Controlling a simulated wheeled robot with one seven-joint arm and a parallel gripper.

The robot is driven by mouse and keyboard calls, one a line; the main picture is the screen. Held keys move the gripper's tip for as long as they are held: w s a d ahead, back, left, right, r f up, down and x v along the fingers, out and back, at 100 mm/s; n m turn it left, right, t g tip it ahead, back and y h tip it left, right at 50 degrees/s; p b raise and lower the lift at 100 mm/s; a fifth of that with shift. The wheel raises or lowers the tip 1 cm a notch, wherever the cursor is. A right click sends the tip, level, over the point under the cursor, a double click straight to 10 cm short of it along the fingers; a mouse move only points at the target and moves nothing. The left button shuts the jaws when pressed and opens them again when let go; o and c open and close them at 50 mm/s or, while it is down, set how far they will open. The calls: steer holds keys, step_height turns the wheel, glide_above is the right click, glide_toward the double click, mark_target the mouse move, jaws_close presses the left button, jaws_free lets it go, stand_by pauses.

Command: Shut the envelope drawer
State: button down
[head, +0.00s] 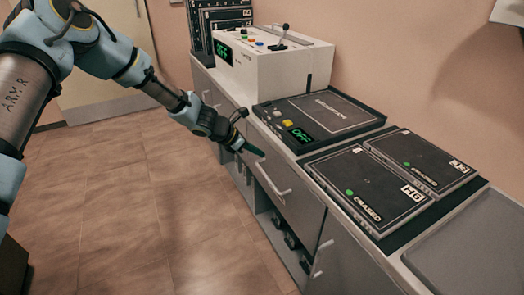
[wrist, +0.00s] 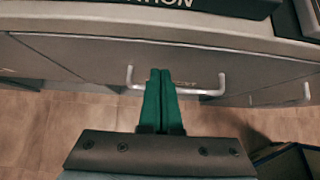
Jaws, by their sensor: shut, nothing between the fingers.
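A grey drawer front (head: 297,203) with a pale bar handle (head: 270,182) is in the counter's side, below the devices. I cannot read an envelope label on it. In the head view my gripper (head: 256,153) is at the upper left of that handle, close to the drawer front. In the wrist view my gripper (wrist: 160,74) has its green fingers together and empty, pointing at the drawer front (wrist: 105,55). They cover part of the handle (wrist: 207,91) and of small lettering. Contact is unclear, and I cannot tell how far the drawer stands out.
On the counter are a white console (head: 270,62) with a lever, a dark device (head: 318,118) reading OFF, and two dark panels, one (head: 368,185) marked ERASED. Open shelves (head: 283,235) lie below the drawer.

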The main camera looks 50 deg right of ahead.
steer(key=w+a+r+m+t+y+p, duration=0.1)
steer(key=w+a+r+m, duration=0.3)
steer(key=a, duration=0.8)
steer(key=w+a+r+m+t+y, duration=0.15)
steer(key=w+a+r, duration=0.35)
steer(key=a, duration=0.7)
steer(key=w+a+r+m+t+y+p, duration=0.1)
steer(key=w+a+r+m+y, duration=0.15)
steer(key=a+r, duration=0.7)
steer(key=s+a+r+m+y+p, duration=0.1)
steer(key=s+a+r+m, duration=0.1)
steer(key=a, duration=1.1)
steer(key=s+a+r+m+t+y+p, duration=0.1)
steer(key=s+a+r+m+y, duration=0.1)
steer(key=a, duration=1.1)
steer(key=s+m, duration=0.1)
steer(key=m, duration=0.1)
steer(key=shift+s+m, duration=0.3)
steer(key=shift+m, duration=0.1)
steer(key=shift+t, duration=0.25)
